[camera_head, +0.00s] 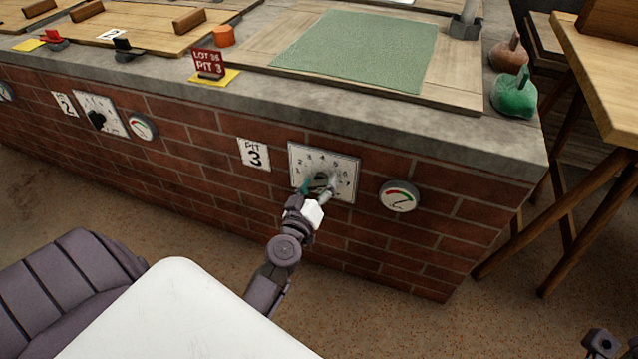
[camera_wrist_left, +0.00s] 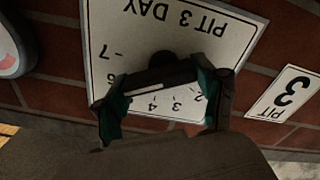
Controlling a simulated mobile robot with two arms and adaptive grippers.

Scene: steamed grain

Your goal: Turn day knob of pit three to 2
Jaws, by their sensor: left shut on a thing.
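The day knob of pit three (camera_wrist_left: 165,80) is a dark bar-shaped knob on a white dial plate (camera_head: 345,161) marked "PIT 3 DAY". The plate is on the brick wall beside the "PIT 3" sign (camera_head: 254,154). My left gripper (camera_head: 319,188) is shut on the knob, and the left wrist view shows a finger at each end of the bar (camera_wrist_left: 163,100). That view is upside down. The knob's white line lies on the side of the higher numbers; I cannot tell the exact number. A dark part of what seems my right gripper (camera_head: 601,343) shows at the lower right.
A round gauge (camera_head: 399,196) is right of the dial. The pit 2 dial (camera_head: 101,114) and another gauge (camera_head: 142,126) are further left. The counter above bears a red pit 3 card (camera_head: 208,64) and a green cloth (camera_head: 357,48). A wooden table (camera_head: 606,75) stands at the right.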

